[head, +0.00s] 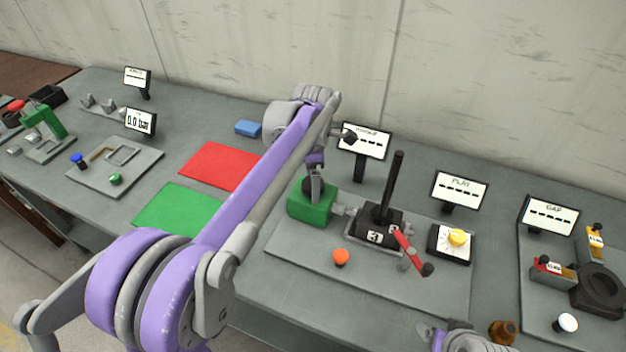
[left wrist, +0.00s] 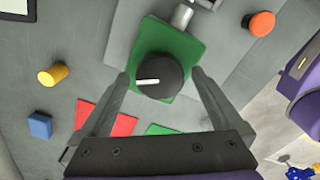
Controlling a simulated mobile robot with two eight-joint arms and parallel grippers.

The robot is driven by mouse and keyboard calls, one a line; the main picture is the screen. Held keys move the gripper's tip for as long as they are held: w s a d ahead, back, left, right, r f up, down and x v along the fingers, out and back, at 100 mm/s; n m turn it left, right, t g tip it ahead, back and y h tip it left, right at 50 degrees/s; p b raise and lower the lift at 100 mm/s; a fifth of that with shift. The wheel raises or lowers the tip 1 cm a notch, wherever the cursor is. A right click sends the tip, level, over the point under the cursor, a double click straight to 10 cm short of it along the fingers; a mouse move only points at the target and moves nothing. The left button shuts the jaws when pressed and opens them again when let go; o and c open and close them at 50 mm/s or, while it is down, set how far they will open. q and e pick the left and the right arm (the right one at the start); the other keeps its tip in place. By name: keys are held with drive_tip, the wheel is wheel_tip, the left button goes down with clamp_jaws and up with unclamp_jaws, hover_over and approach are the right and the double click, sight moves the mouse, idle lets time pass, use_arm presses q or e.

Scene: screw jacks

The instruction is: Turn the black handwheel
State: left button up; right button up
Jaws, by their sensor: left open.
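The black handwheel (left wrist: 165,72) is a round black knob with a white mark. It sits on top of a green box (left wrist: 185,50), which also shows in the head view (head: 311,208). My left gripper (left wrist: 160,80) is open, with one finger on each side of the handwheel. I cannot tell whether the fingers touch it. In the head view my left gripper (head: 316,182) points down over the green box and hides part of the handwheel.
Display screens (head: 364,141) stand behind. Red (head: 222,166) and green (head: 178,208) mats lie left.

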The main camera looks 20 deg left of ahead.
use_arm(q)
drive_tip(key=c, duration=1.3)
